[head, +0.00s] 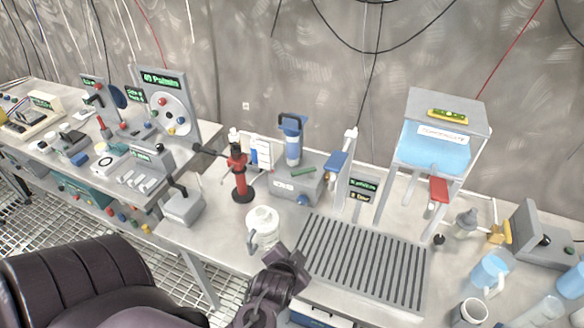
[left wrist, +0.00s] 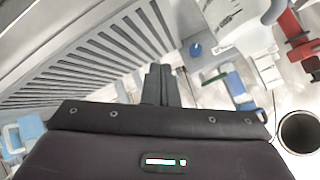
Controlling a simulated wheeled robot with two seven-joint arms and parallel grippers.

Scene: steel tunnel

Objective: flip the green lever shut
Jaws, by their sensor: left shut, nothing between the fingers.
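A short green lever (head: 303,170) lies nearly flat along the top of a small grey box (head: 297,186) at the back middle of the bench in the head view. My left gripper (head: 290,262) is in front of the box in the picture, apart from the lever, by the left edge of the slotted grating. In the left wrist view its two dark fingers (left wrist: 158,85) are together and empty. My right gripper is not in view.
A white jug (head: 263,226) stands just left of my left gripper, with a red stand (head: 239,175) behind it. A slotted drain grating (head: 365,262) lies to the right. A blue-handled cylinder (head: 291,138) rises behind the lever. A blue-tank dispenser (head: 436,145) stands farther right.

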